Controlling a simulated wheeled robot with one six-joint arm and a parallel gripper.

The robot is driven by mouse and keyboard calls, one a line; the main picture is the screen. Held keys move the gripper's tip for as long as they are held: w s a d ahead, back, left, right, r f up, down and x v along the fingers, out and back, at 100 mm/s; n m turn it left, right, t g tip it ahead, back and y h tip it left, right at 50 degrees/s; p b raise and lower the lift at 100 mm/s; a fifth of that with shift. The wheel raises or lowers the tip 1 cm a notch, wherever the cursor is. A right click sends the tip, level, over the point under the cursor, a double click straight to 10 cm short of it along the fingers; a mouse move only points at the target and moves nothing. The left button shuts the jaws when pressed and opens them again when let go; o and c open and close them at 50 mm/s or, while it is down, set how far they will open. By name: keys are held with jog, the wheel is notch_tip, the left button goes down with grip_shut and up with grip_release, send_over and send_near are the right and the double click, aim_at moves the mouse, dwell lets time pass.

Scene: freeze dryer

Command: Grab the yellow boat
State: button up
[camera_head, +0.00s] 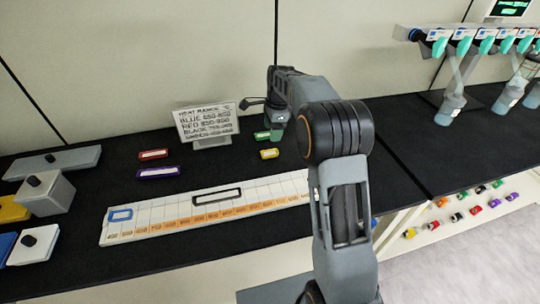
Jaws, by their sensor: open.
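The yellow boat (269,154) is a small yellow block with a pale label, lying on the black bench just behind the long white scale board. My gripper (261,110) is open and empty, at the end of my arm. In the picture it shows above and behind the yellow boat, apart from it. A green boat (262,135) lies just behind the yellow one, below my gripper in the picture and partly covered by it.
A red boat (153,154) and a purple boat (158,172) lie to the left. A heat range sign (206,123) stands behind. The white scale board (150,231) lies in front, bearing blue and black frames. Flasks (452,103) hang at the right.

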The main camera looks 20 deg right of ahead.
aim_at(270, 151)
jog(key=shift+a+f, duration=0.2)
jog(key=shift+f, duration=1.45)
jog(key=shift+a+f, duration=0.15)
jog(key=shift+f, duration=1.45)
jog(key=shift+a+f, duration=0.2)
jog(key=shift+f, duration=1.45)
jog(key=c, duration=1.1)
jog(key=shift+s, duration=0.1)
grip_shut()
